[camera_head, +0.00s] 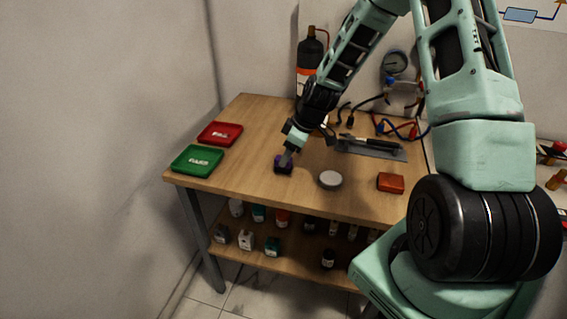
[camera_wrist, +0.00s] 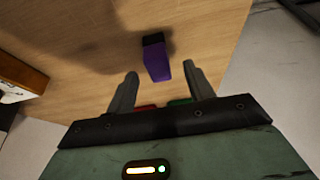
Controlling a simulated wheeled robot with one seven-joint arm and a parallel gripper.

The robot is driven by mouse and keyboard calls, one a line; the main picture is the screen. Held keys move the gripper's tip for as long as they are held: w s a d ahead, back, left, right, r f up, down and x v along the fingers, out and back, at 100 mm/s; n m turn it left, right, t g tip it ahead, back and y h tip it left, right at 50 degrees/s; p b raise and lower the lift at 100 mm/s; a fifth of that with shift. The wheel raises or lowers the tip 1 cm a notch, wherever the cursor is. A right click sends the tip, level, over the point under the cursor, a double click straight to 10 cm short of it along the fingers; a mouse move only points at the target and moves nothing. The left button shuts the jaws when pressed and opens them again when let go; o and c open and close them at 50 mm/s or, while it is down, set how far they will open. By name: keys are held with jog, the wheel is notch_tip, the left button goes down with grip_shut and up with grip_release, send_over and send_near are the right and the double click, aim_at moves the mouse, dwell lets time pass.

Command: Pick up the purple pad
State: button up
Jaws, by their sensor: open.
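The purple pad (camera_head: 283,167) lies on the wooden table, left of its middle near the front; it is a small block with a dark end. It also shows in the wrist view (camera_wrist: 159,64), upper centre, lying in line with the gap between my fingers. My gripper (camera_head: 287,159) points down at the pad in the head view and partly covers it. In the wrist view my gripper (camera_wrist: 160,71) is open, with a finger on each side and nothing clamped. I cannot tell whether the fingertips reach down beside the pad or stay above it.
A green tray (camera_head: 197,160) and a red tray (camera_head: 220,134) lie to the left. A grey disc (camera_head: 330,180) and an orange-red box (camera_head: 390,182) lie to the right. Tools rest on a grey mat (camera_head: 372,151) behind. Small bottles stand on the lower shelf (camera_head: 283,262).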

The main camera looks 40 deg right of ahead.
jog(key=shift+p+x, duration=0.3)
jog(key=shift+x, duration=1.45)
jog(key=shift+w, duration=0.1)
jog(key=c, duration=1.1)
notch_tip(320, 180, up, 10)
jog(key=shift+b, duration=0.7)
jog(key=shift+o, duration=1.1)
jog(key=shift+c, duration=0.4)
